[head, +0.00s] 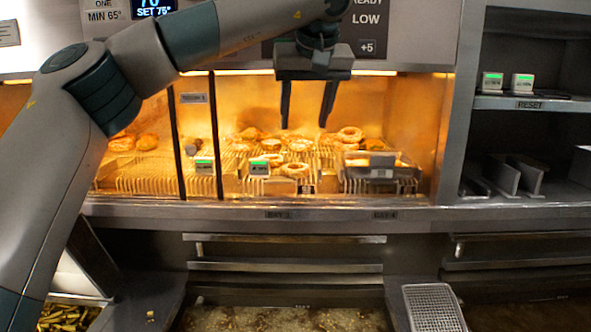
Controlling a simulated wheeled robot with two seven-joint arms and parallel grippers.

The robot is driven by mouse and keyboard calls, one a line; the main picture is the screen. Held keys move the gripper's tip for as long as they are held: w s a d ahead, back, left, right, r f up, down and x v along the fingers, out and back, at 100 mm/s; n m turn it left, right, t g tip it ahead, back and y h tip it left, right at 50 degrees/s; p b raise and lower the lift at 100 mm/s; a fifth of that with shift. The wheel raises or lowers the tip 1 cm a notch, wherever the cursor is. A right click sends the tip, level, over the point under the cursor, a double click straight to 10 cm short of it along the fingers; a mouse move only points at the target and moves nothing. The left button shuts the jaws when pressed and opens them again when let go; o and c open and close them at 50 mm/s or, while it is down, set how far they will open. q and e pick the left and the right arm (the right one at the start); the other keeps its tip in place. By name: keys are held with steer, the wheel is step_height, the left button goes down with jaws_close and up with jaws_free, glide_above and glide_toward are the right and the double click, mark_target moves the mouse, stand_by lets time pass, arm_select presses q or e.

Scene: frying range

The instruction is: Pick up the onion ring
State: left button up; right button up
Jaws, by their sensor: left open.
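Several onion rings lie on the wire racks in the lit warming bay. One onion ring (350,134) lies toward the back right, close to the right fingertip of my left gripper. Another onion ring (295,169) lies nearer the front, and one more (300,146) is in the middle. My left gripper (304,127) points down in front of the bay with its two dark fingers spread and nothing between them. Which onion ring is meant cannot be told. My right gripper is not in view.
Small timers with green displays (258,167) stand at the rack fronts. A metal holder (381,172) stands at the bay's right. Dark dividers (215,135) split the bay. Below are fryer vats (290,318) and a basket (433,308). Shelves (525,103) stand at right.

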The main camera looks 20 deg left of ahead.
mark_target(296, 171)
arm_select(q)
steer(key=p+x, duration=0.2)
steer(key=x, duration=0.7)
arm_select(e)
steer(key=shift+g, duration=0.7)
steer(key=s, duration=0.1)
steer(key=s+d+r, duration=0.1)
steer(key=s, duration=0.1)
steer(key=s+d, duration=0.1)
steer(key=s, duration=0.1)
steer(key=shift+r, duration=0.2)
arm_select(q)
steer(key=shift+w+a+f+p, duration=0.25)
steer(key=shift+f+p, duration=0.2)
steer(key=shift+p, duration=0.25)
steer(key=p+x, duration=0.1)
steer(key=x, duration=0.2)
steer(key=shift+s+f+p, duration=0.1)
steer(key=shift+p, duration=0.25)
steer(key=shift+w+f, duration=0.25)
steer(key=shift+f, duration=0.3)
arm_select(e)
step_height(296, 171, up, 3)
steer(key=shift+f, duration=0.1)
